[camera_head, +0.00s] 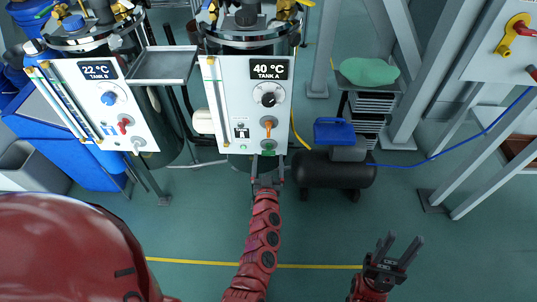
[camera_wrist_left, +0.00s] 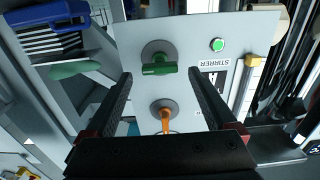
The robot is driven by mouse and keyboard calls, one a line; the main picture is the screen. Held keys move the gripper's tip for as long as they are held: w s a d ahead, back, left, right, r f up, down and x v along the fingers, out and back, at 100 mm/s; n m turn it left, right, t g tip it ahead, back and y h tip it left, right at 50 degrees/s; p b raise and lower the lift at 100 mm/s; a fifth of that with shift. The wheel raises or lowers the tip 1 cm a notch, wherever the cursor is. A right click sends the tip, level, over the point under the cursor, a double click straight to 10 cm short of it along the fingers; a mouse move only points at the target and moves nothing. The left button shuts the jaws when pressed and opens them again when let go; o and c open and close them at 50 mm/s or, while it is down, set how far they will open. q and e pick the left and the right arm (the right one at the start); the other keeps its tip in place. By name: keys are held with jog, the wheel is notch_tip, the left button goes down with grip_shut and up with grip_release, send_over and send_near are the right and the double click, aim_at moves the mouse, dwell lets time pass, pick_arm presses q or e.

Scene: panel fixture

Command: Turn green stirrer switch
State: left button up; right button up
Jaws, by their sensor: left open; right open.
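The green stirrer switch (camera_head: 268,146) is low on the white Tank A panel (camera_head: 228,92). In the left wrist view, its green handle (camera_wrist_left: 158,69) lies about level across a grey round base. My left gripper (camera_head: 267,182) is open just in front of the panel's lower edge. In the left wrist view its fingertips (camera_wrist_left: 160,74) point at the panel, one on each side of the green handle, with gaps to it. My right gripper (camera_head: 398,252) is open and empty, low at the right, away from the panel.
An orange switch (camera_head: 268,125) and a black knob (camera_head: 268,95) sit above the green switch. A green round light (camera_wrist_left: 217,45) is beside it. The Tank B panel (camera_head: 105,100) stands left, a black compressor tank (camera_head: 330,172) right. The floor in front is clear.

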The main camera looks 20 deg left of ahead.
aim_at(268, 155)
pick_arm(q)
jog(key=x, duration=0.2)
jog(key=shift+w, duration=0.3)
jog(key=shift+w+a, duration=0.25)
jog(key=shift+w, duration=0.3)
jog(key=c, duration=1.4)
